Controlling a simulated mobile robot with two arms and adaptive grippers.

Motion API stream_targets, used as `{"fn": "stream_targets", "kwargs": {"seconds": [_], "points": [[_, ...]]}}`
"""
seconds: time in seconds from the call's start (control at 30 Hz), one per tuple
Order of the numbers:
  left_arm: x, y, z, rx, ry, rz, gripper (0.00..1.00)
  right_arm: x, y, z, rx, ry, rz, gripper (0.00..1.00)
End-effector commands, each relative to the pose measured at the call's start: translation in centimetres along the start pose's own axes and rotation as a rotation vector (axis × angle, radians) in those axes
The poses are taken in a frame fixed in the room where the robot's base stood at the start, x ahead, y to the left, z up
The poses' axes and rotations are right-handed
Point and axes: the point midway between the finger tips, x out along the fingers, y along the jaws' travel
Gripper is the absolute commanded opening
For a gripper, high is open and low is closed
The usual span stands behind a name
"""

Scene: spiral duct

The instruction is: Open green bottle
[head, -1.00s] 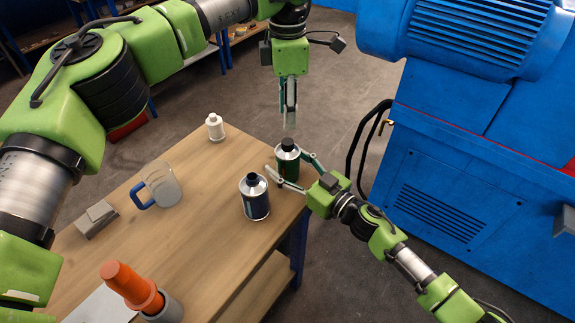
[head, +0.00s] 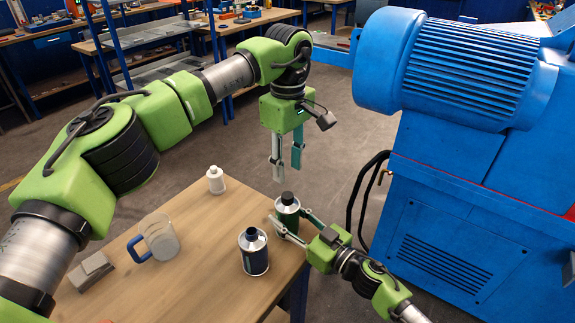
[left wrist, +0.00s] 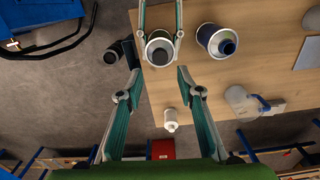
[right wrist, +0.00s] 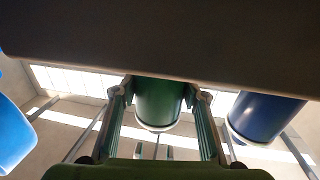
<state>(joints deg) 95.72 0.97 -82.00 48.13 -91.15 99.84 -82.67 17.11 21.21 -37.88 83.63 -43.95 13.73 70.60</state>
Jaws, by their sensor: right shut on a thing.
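The green bottle (head: 287,215), with a dark cap (head: 287,197), stands upright near the table's right corner. My right gripper (head: 290,226) is shut on its body; the right wrist view shows the fingers on both sides of the green bottle (right wrist: 158,102). My left gripper (head: 287,167) points down above the bottle, open and empty. In the left wrist view its fingertips (left wrist: 159,71) are apart, with the cap (left wrist: 160,56) just beyond the gap between them. The fingers appear clear of the cap.
A dark blue bottle (head: 254,252) stands close left of the green one. A white bottle (head: 215,180), a jug with a blue handle (head: 160,238) and a grey block (head: 91,271) are further left on the wooden table (head: 205,265). A large blue machine (head: 450,220) stands at right.

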Motion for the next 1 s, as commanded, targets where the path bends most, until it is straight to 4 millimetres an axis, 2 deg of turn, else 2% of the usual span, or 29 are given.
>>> {"fn": "stream_targets", "kwargs": {"seconds": [0.2, 0.37, 0.47, 0.8, 1.0], "points": [[0.1, 0.0, 0.0, 0.249, -0.001, 0.0, 0.34, 0.0, 0.0, 0.1, 0.0, -0.001, 0.001, 0.0], [0.4, 0.0, -0.1, 0.317, -0.001, 0.0, 0.34, 0.0, 0.0, 0.1, 0.0, -0.001, 0.001, 0.0], [1.3, -0.1, -0.1, 0.325, -0.002, -0.002, 0.34, 0.0, 0.0, 0.1, 0.0, -0.001, 0.001, 0.0], [6.4, -0.1, -0.1, 0.321, -0.002, -0.002, 0.34, 0.0, 0.0, 0.1, 0.0, -0.001, 0.001, 0.0], [7.9, 0.0, -0.1, 0.321, -0.001, 0.0, 0.34, 0.0, 0.0, 0.1, 0.0, -0.001, 0.001, 0.0]]}}
